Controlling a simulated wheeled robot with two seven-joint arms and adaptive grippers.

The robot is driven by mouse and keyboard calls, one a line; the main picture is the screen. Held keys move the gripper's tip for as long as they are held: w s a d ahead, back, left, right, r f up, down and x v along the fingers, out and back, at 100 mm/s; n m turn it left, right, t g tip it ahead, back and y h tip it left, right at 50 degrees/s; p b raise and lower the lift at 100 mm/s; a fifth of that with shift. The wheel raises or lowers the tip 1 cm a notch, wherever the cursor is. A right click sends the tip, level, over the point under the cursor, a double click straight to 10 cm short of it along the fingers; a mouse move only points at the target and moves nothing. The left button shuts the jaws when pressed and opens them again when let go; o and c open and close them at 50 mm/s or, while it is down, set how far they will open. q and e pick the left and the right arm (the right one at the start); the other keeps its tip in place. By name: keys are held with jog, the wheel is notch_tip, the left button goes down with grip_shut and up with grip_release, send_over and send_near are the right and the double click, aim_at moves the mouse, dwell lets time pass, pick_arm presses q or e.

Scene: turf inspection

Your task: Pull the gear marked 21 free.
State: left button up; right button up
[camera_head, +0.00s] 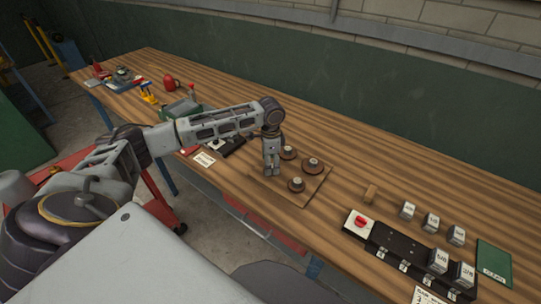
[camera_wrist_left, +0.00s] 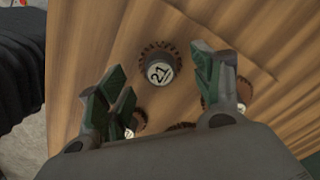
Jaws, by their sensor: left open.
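The gear marked 21 (camera_wrist_left: 159,72) is a brown toothed disc with a pale, numbered hub. In the left wrist view it appears between the fingertips of my left gripper (camera_wrist_left: 157,63), which is open and empty. The gap in height between fingers and gear is hard to judge. Parts of other gears show near the fingers, one by the right finger (camera_wrist_left: 241,93). In the head view my left gripper (camera_head: 271,172) points down over a square wooden board (camera_head: 315,193). Three gears show there, one at the board's near side (camera_head: 296,184); their numbers are unreadable. My right gripper is out of view.
A black strip (camera_head: 398,243) with a red-buttoned box (camera_head: 358,224) and several numbered blocks lies to the right. A small wooden block (camera_head: 370,194) and a green book (camera_head: 493,262) are nearby. Tools and a red mug (camera_head: 169,82) lie at far left. The bench behind the board is clear.

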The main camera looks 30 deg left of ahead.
pick_arm(q)
jog(key=shift+f, duration=1.2)
pick_arm(e)
jog(key=shift+d, duration=0.9)
jog(key=shift+a, duration=0.1)
